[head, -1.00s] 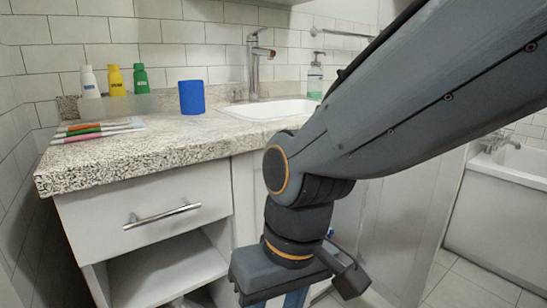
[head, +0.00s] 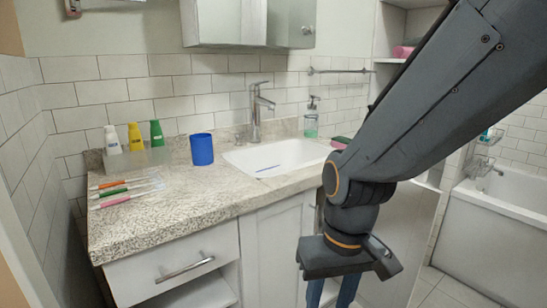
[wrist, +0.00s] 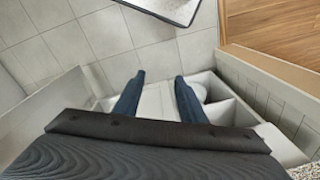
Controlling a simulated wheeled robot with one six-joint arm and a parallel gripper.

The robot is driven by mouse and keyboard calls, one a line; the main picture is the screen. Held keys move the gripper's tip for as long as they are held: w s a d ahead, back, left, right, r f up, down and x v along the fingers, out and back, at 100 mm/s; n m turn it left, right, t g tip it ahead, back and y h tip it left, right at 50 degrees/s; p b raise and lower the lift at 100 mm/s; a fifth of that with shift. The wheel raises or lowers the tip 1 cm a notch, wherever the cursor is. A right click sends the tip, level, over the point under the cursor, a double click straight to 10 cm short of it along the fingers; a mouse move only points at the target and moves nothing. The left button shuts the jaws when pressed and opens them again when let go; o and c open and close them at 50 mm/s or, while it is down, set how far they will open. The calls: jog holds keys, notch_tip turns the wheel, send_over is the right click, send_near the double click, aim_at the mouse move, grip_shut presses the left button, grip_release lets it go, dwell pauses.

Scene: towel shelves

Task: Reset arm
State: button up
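My gripper (head: 332,292) hangs down at the end of my bent dark grey arm, in front of the white vanity cabinet, below counter height. In the wrist view my gripper (wrist: 157,88) shows two blue fingers spread apart with nothing held between them. The fingertips point toward the tiled floor and the white compartments below. In the head view the lower finger ends are cut off by the frame edge.
The speckled counter (head: 165,222) holds a blue cup (head: 202,149), several toothbrushes, three small bottles and a sink (head: 285,157). A drawer handle (head: 184,268) sticks out at the front. A bathtub (head: 500,225) stands at right. Tiled floor (wrist: 105,38) lies below.

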jog(key=s+d+r+m+p, duration=0.2)
jog(key=d+r+p, duration=0.7)
jog(key=p, duration=0.5)
notch_tip(320, 180, up, 2)
jog(key=shift+s+d+r+h, duration=0.15)
jog(key=shift+d+h, duration=0.2)
jog(key=shift+h, duration=0.05)
